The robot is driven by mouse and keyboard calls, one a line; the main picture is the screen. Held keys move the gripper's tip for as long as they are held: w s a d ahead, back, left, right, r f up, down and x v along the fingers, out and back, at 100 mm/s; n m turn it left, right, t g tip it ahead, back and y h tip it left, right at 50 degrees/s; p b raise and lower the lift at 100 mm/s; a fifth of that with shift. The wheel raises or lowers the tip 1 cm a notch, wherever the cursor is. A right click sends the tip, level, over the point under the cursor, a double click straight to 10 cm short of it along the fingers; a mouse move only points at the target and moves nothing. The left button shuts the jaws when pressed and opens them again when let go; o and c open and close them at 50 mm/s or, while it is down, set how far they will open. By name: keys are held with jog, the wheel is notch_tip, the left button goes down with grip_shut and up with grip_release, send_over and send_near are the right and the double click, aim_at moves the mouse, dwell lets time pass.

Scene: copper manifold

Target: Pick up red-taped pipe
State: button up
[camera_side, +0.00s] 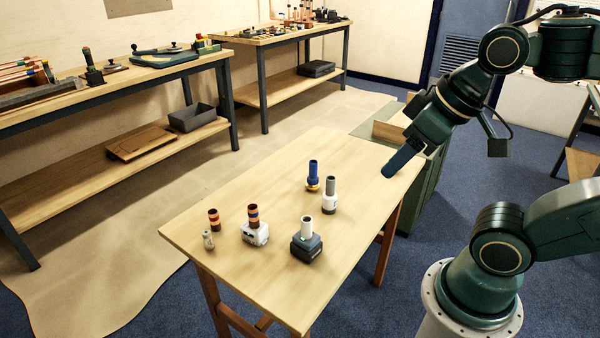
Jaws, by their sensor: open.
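A short copper-brown pipe (214,217) with a red band stands upright near the left end of the wooden table (270,280). Another copper-brown pipe (253,214) with coloured bands, including a reddish one, stands upright in a white block (255,235) just right of it. The bands are small, so I cannot tell for certain which pipe is the red-taped one. My gripper (396,168) is high at the table's right end, pointing down and left, well apart from both pipes. It is open and nothing shows in it; the gap between its fingers is hard to see.
A small silver fitting (208,240) stands by the left pipe. A dark block with a pale pipe (306,245), a grey pipe in a white base (329,195) and a blue pipe with a yellow ring (313,175) stand mid-table. The table's front is clear. Workbenches line the wall.

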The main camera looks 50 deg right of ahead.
jog(key=w+r+m+g, duration=0.1)
jog(key=w+r+m, duration=0.35)
jog(key=w, duration=0.75)
jog(key=m+g, duration=0.5)
jog(key=m, duration=0.8)
send_over(213, 211)
notch_tip(213, 211, down, 25)
jog(key=shift+s+n, duration=0.1)
jog(key=shift+n, duration=0.15)
jog(key=shift+f, duration=4.25)
